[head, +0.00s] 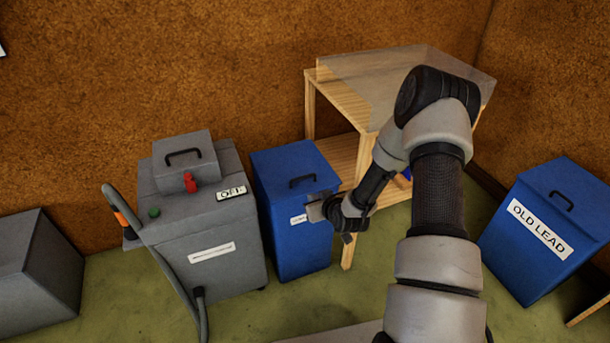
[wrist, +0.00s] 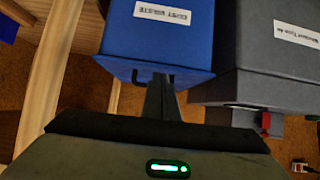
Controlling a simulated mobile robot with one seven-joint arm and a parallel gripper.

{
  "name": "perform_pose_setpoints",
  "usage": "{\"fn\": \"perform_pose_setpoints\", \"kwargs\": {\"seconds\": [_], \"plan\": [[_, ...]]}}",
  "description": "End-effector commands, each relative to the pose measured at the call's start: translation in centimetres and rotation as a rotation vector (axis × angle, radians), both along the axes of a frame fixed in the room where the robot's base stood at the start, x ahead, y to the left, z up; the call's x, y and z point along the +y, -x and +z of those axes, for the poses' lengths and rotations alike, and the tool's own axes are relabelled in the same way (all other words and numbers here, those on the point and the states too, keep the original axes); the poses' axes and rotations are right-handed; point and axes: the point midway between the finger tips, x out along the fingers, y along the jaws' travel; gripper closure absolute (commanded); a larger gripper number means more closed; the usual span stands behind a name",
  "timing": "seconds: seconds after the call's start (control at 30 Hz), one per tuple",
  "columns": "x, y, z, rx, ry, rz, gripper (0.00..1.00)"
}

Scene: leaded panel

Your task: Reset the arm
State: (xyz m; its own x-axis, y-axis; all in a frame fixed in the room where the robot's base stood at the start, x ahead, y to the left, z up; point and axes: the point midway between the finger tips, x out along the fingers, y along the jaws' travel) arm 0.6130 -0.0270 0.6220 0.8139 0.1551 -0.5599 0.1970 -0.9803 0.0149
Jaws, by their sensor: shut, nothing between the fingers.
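My arm reaches forward from the bottom right of the head view, bent at the elbow. My gripper (head: 318,208) is in front of the blue bin (head: 285,245), near its label. In the wrist view my gripper (wrist: 160,82) has its fingers together and empty, pointing at the blue bin (wrist: 158,38). The bin's lid handle shows close to the fingertips. I cannot tell whether they touch it.
A grey machine (head: 215,250) with a hose (head: 150,245) and an "OFF" sign stands left of the bin. A wooden table (head: 345,97) with a clear panel (head: 395,75) is behind my arm. A blue "OLD LEAD" bin (head: 520,265) stands right; a grey box (head: 40,280), far left.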

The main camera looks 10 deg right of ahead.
Motion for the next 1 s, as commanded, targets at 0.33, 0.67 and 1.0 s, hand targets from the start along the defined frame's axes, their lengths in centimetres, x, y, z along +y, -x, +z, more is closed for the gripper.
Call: {"fn": "perform_pose_setpoints", "kwargs": {"seconds": [0.33, 0.67, 1.0], "plan": [[-0.4, -0.4, 5.0, 0.043, 0.061, 0.024, 1.0], [-1.1, 4.5, 20.6, 0.215, 0.198, -0.019, 1.0], [0.0, 17.6, 33.4, 0.349, 0.185, -0.146, 1.0]]}}
